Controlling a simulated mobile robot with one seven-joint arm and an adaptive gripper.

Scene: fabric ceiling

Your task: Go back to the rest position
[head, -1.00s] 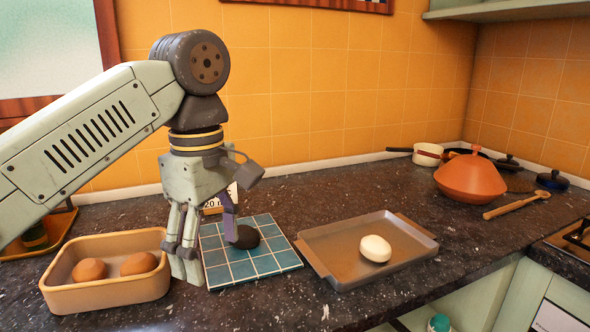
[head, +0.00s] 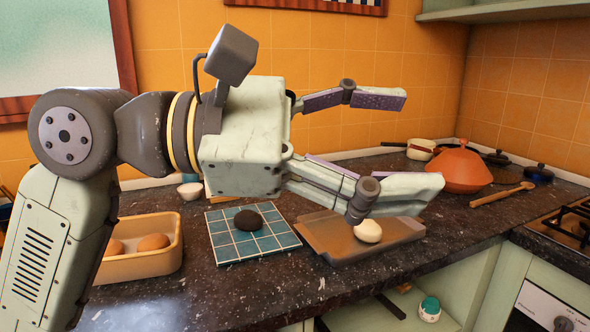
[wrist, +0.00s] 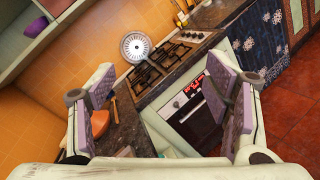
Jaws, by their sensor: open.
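My gripper (head: 400,140) is raised above the counter and points right in the head view. Its fingers are spread wide with nothing between them. In the wrist view the two fingers of my gripper (wrist: 165,100) stand apart, one at each side, facing the stove side of the kitchen. The dark stone-like object (head: 248,220) lies on the blue tiled mat (head: 225,245). The white egg-like object (head: 368,231) sits on the grey metal tray (head: 335,243), partly overlapped by my lower finger.
A tan dish (head: 150,262) with brown eggs (head: 154,242) stands at the left. An orange lidded pot (head: 462,171) and a wooden spoon (head: 500,195) lie at the back right. A stove (head: 572,225) is at the right edge. Open air surrounds my gripper.

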